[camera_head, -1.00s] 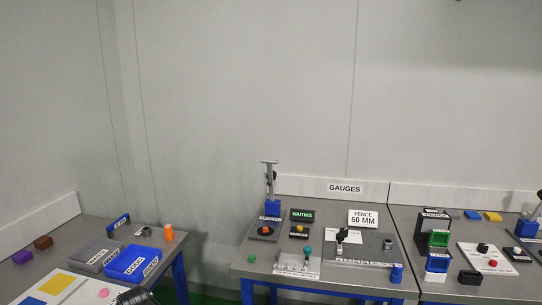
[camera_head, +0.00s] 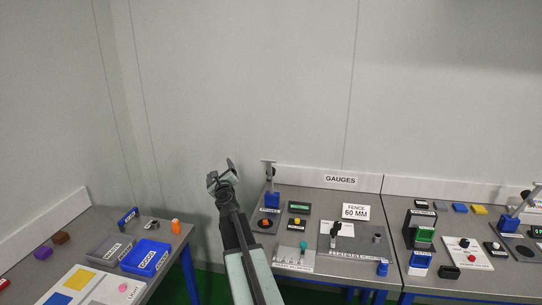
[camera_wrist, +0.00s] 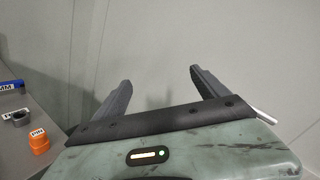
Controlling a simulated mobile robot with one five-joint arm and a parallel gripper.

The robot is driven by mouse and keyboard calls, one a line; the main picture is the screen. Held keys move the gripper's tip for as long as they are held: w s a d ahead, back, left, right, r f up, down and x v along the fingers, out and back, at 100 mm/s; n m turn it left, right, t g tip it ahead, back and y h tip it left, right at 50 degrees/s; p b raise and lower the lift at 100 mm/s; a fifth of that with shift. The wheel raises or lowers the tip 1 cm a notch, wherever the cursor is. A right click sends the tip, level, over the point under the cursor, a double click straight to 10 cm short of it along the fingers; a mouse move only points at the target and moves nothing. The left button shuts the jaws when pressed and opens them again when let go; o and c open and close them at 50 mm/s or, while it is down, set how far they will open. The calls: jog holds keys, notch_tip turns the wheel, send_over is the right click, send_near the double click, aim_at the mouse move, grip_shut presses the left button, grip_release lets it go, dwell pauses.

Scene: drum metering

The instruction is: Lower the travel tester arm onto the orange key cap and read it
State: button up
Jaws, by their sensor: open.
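A tester stand with a blue block (camera_head: 272,200) and an upright post stands at the back left of the gauges table. A small orange cap (camera_head: 265,222) sits on the dark plate at its foot; I take it to be the orange key cap. The tester's arm is too small to make out clearly. My gripper (camera_head: 221,172) is open and empty, raised left of the stand and apart from it. The wrist view shows both fingers (camera_wrist: 160,88) spread before bare wall; the stand and the key cap are not in that view.
A display box (camera_head: 299,207), a box with a yellow button (camera_head: 297,222) and a white panel (camera_head: 293,257) crowd the table near the stand. A left table holds a blue bin (camera_head: 145,257) and an orange piece (camera_head: 175,226).

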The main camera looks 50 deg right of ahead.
aim_at(268, 161)
jog(key=s+d+m+g+h, duration=0.2)
jog(key=s+d+m, duration=0.1)
jog(key=d+m, duration=0.1)
jog(key=s+d+m+g+h, duration=0.2)
jog(key=s+d+m, duration=0.1)
jog(key=d, duration=0.4)
jog(key=s+d+m+g+h, duration=0.2)
jog(key=s+d+m, duration=0.2)
jog(key=d+m, duration=0.1)
jog(key=shift+d+r+m, duration=0.15)
jog(key=shift+d+m, duration=0.05)
jog(key=shift+m, duration=0.2)
jog(key=x, duration=0.7)
jog(key=shift+w+d, duration=0.2)
jog(key=shift+d, duration=0.05)
